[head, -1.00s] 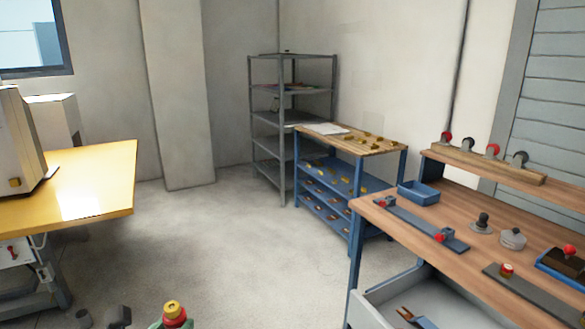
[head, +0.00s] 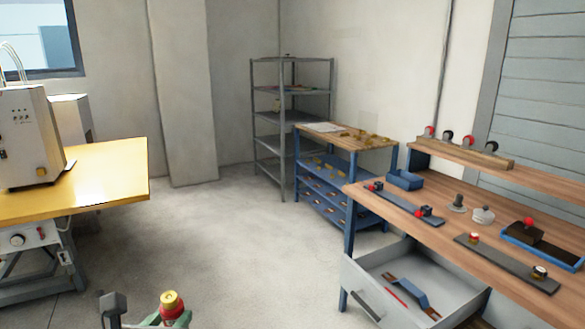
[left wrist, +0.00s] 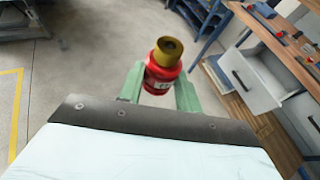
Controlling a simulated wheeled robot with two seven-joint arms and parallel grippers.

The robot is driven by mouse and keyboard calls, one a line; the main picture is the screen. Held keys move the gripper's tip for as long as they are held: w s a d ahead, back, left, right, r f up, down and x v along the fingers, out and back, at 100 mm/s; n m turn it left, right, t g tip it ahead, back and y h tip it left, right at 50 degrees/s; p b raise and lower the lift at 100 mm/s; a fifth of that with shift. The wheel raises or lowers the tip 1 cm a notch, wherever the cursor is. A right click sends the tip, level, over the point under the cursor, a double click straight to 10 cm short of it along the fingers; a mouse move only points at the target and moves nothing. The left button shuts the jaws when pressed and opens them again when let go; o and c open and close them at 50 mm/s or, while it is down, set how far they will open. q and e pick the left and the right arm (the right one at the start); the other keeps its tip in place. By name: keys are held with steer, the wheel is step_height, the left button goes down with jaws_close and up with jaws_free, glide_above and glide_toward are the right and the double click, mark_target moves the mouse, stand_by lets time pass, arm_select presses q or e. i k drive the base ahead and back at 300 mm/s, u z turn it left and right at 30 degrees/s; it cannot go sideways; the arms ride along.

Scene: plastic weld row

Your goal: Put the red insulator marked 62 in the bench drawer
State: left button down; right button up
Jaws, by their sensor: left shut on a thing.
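My left gripper (head: 171,318) is at the bottom of the head view, shut on a red insulator (head: 169,301) with a brass-coloured top. In the left wrist view the red insulator (left wrist: 163,72) stands between the green fingers; a white label shows on it, but its number is too small to read. The bench drawer (head: 362,290) is pulled out under the wooden bench (head: 400,197) at the right, apart from the gripper. A blue-handled tool and a red item lie inside it. The drawer also shows in the left wrist view (left wrist: 247,80). My right gripper is not in view.
Two strips (head: 505,262) with small parts, a blue bin (head: 404,179) and a dark block in a blue tray (head: 545,250) occupy the benchtop. A yellow-topped table (head: 110,180) with a machine stands left. The floor (head: 240,240) between is clear.

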mark_target(423, 286)
steer(key=u, duration=0.15)
steer(key=k, duration=0.3)
steer(key=z, duration=1.6)
steer(key=i, duration=1.55)
steer(key=u, duration=0.1)
